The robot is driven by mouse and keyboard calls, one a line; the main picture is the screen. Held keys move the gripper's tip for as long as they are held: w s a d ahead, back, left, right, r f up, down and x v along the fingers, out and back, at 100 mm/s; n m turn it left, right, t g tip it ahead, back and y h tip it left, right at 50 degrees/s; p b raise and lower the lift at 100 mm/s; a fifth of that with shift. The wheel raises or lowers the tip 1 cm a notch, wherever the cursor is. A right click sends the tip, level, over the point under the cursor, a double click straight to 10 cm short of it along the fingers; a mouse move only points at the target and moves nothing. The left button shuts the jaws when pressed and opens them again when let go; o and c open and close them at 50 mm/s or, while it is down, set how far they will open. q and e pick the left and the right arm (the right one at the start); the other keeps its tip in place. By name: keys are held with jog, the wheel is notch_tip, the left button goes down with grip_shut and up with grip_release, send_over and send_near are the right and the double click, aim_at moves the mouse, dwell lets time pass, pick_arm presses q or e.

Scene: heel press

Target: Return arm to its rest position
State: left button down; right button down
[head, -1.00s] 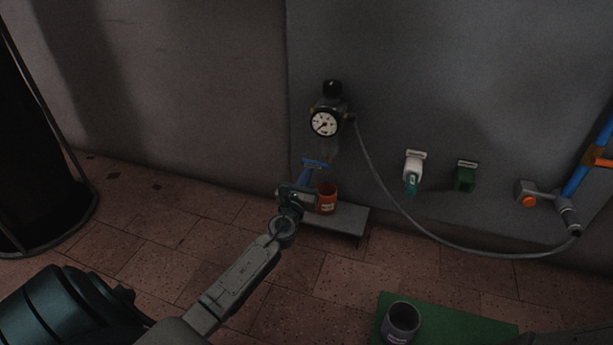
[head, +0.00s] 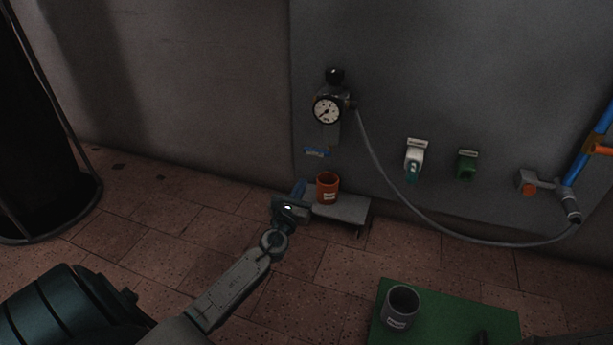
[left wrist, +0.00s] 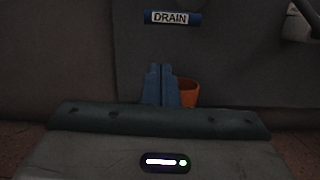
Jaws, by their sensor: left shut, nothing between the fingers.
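My left arm comes in from the lower left of the head view. My left gripper (head: 299,188), with blue fingers, is just left of the orange cup (head: 328,187) and low in front of the wall. In the left wrist view its blue fingers (left wrist: 160,86) are together with nothing between them. They partly hide the orange cup (left wrist: 188,93) behind them. The blue DRAIN label (left wrist: 172,18) is above the fingers, on the wall panel. My right gripper does not show.
The orange cup stands on a low grey bench (head: 350,211) below a pressure gauge (head: 327,110). A grey hose (head: 379,166) runs right to a blue pipe fitting. A grey cup (head: 400,308) stands on a green mat (head: 455,318). The tiled floor between is clear.

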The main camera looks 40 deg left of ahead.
pick_arm(q)
jog(key=v, duration=0.6)
jog(key=shift+w+p, duration=0.1)
jog(key=shift+p, duration=0.2)
